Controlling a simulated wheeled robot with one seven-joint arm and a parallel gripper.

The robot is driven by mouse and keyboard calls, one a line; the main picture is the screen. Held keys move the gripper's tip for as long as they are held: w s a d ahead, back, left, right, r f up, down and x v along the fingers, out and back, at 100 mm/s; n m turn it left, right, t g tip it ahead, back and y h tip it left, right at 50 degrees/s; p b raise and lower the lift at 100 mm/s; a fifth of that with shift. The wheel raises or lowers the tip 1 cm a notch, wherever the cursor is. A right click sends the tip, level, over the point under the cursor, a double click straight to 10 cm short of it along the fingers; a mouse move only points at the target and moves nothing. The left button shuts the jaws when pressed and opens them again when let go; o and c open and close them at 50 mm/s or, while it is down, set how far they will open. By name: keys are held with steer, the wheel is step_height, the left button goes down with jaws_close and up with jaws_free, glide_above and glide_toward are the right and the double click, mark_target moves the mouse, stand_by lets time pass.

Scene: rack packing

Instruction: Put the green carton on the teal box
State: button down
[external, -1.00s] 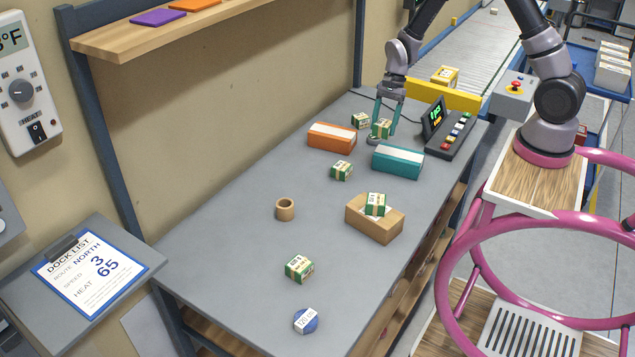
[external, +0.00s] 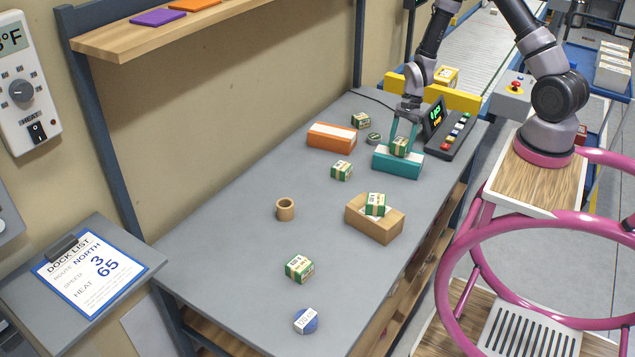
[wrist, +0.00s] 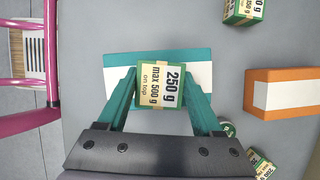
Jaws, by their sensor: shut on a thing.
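The teal box (external: 398,164) lies on the grey table near its right edge. My gripper (external: 402,147) is shut on a green carton (external: 400,145), which is over the middle of the teal box's white top strip. In the wrist view my gripper (wrist: 159,90) has its two teal fingers on either side of the carton (wrist: 160,86), whose label reads 250 g, max 500 g on top. The teal box (wrist: 116,60) shows behind it in that view. I cannot tell whether the carton touches the box.
An orange box (external: 331,138) lies to the left, with green cartons (external: 341,170) (external: 361,121) near it. A small round tin (external: 374,138) stands behind. A control panel (external: 450,133) is close on the right. A cardboard box (external: 375,224) with a carton on it is in front.

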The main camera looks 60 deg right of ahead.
steer(key=shift+f, duration=0.3)
steer(key=shift+f, duration=0.1)
steer(key=shift+c, duration=0.2)
jaws_free()
steer(key=s+d+r+n+t+h, duration=0.1)
steer(key=d+r+n, duration=0.1)
steer(key=r, duration=0.8)
steer(key=d+r+n, duration=0.1)
steer(key=d+r, duration=0.1)
steer(key=r, duration=0.9)
steer(key=s+a+r+n+t, duration=0.1)
steer(key=s+r+n+t, duration=0.2)
steer(key=s+r+n, duration=0.2)
steer(key=s+a+r+n+t+h, duration=0.1)
steer(key=s+r+n+t, duration=0.2)
steer(key=s+r, duration=0.9)
step_height(320, 180, up, 5)
steer(key=n, duration=0.3)
steer(key=shift+h, duration=0.3)
